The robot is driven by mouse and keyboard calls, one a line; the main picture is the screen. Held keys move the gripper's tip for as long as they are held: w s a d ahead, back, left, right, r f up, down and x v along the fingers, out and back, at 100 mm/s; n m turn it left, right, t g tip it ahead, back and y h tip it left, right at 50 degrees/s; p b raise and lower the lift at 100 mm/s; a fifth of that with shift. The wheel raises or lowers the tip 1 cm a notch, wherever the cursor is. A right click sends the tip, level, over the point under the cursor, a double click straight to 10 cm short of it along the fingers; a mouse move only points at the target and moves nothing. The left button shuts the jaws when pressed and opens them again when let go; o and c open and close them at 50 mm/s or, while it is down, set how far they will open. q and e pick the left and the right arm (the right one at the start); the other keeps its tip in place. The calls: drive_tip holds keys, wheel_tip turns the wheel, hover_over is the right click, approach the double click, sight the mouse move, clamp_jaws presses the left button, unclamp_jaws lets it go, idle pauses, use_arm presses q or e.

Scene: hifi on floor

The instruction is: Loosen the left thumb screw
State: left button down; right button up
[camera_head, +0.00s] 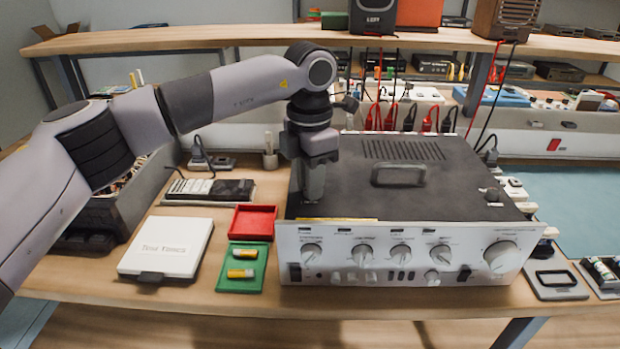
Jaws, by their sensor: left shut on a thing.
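The hifi amplifier (425,205), with a black top and a silver front with several knobs, stands on the wooden bench. My left gripper (313,198) points down onto the left part of its top, near the front edge. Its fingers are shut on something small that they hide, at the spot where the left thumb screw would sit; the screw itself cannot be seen. A dark thumb screw (492,195) stands on the right side of the top, apart from the gripper. My right gripper is not in view.
A handle (398,175) is on the amplifier's top. Left of it lie a red tray (252,207), a green tray (229,286) with yellow fuse-like cylinders, and a white box (165,235). Cables hang behind. A wooden shelf (200,36) crosses the back.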

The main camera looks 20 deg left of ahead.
use_arm(q)
drive_tip(key=n, duration=0.4)
drive_tip(key=shift+n, duration=0.3)
drive_tip(key=n, duration=0.4)
drive_tip(key=shift+n, duration=0.3)
drive_tip(key=c, duration=0.9)
unclamp_jaws()
drive_tip(key=shift+c, duration=0.2)
drive_tip(key=shift+r+b, duration=0.35)
drive_tip(key=shift+r, duration=3.25)
drive_tip(key=shift+s, duration=0.15)
